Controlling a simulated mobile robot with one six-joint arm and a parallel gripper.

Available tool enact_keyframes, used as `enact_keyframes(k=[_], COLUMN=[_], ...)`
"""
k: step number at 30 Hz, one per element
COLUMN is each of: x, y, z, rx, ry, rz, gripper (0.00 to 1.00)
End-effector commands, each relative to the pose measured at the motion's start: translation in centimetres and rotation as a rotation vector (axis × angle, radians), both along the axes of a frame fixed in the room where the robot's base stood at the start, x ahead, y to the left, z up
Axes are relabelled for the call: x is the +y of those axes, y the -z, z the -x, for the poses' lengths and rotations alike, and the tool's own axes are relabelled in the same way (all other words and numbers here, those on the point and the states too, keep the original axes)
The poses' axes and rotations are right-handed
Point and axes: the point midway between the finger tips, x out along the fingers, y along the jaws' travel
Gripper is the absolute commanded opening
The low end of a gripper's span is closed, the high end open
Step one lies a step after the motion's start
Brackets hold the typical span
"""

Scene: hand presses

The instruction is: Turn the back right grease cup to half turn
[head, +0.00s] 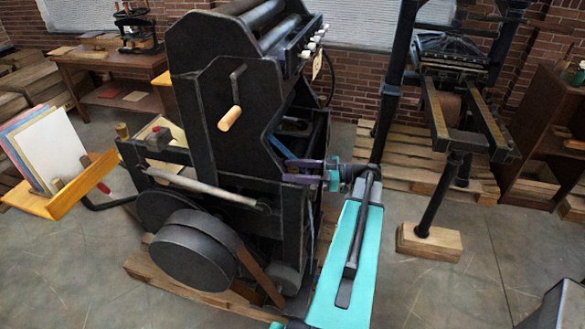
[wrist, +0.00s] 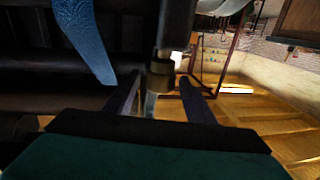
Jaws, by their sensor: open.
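The black hand press (head: 215,100) stands in the middle of the head view. My gripper (head: 287,171) reaches in from the right at the press's right side, its fingers pointing left. In the wrist view my gripper (wrist: 161,82) is open. A short brass-brown cylinder, apparently the grease cup (wrist: 160,76), shows between the fingertips against a dark upright part. I cannot tell whether either finger touches it. Its turn position cannot be read, and I cannot make this cup out in the head view. A brass knob (head: 122,131) sits at the press's left end.
A blue curved metal part (wrist: 85,38) is left of the fingers in the wrist view. A wooden-handled crank (head: 230,118) and a long lever (head: 205,187) stick out of the press. Another press (head: 445,110) stands on a pallet at right. Floor (head: 455,290) is open at lower right.

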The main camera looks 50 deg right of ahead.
Motion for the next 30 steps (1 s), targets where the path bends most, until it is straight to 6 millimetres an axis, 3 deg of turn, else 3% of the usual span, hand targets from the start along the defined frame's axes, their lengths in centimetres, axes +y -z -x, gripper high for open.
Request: enact_keyframes(k=[11, 18, 30], x=[0.23, 0.26, 0.62], y=[0.04, 0.03, 0.35], z=[-0.31, -0.32, -0.33], rx=[0.000, 0.000, 0.001], ry=[0.000, -0.001, 0.043], rz=[0.000, 0.000, 0.002], gripper=[0.50, 0.10, 0.09])
